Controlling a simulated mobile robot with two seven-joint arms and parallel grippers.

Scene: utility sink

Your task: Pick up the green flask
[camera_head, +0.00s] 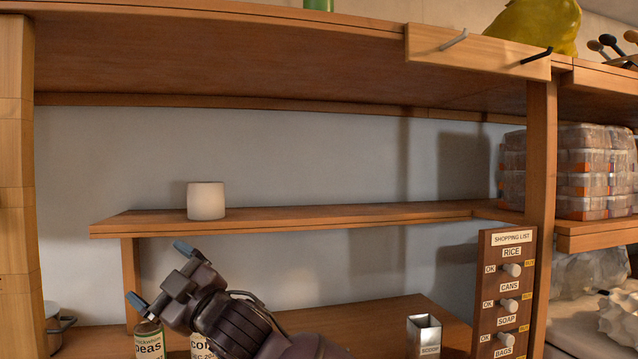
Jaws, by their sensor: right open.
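A green object (318,4) stands on the top shelf, cut off by the upper edge of the head view. Only its lower part shows, so I cannot tell for sure that it is the green flask. My right gripper (160,274) is open and empty, its two blue-tipped fingers spread apart and pointing up and left. It is well below and to the left of the green object, under the middle shelf and in front of a bottle labelled peas (149,342). My left gripper is not in view.
A white cup (206,201) stands on the middle shelf (330,218). The top shelf (220,45) overhangs it. A metal tin (424,335) and a shopping list board (505,290) are at the lower right. Stacked plastic boxes (580,172) stand at right. The middle shelf right of the cup is clear.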

